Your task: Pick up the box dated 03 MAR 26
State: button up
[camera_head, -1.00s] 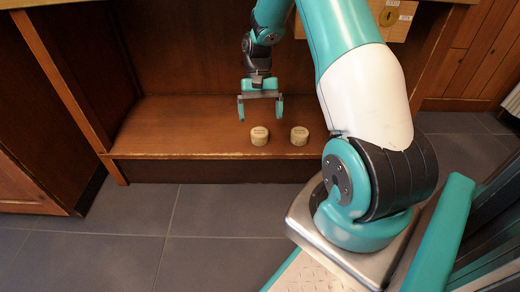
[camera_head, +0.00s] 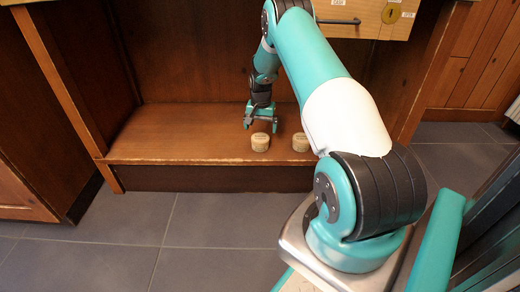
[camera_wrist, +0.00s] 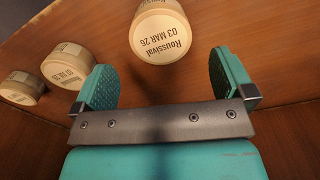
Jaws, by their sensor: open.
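The box dated 03 MAR 26 (camera_wrist: 161,32) is a round, pale container. Its lid reads "Roussival 03 MAR 26" in the wrist view. It stands on the wooden shelf (camera_head: 180,150), and appears to be the left one of two boxes in the head view (camera_head: 260,142). My gripper (camera_head: 261,126) is open and empty, just behind and above that box. In the wrist view, the box lies beyond the gap between my fingers (camera_wrist: 160,80), a little above their tips in the picture, with no contact visible.
A similar box (camera_head: 300,142) stands to the right, partly behind my arm. The wrist view shows two other boxes, one nearer (camera_wrist: 68,65) and one farther left (camera_wrist: 22,87); their dates are hard to read. A drawer with a dark handle (camera_head: 340,21) is above. The shelf's left side is clear.

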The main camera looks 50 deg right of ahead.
aim_at(261, 137)
notch_tip(261, 137, down, 7)
jog(key=b, duration=0.4)
jog(key=shift+b, duration=0.35)
jog(key=shift+r, duration=0.15)
jog(key=shift+c, duration=0.5)
jog(key=c, duration=0.8)
jog(key=shift+r, duration=0.1)
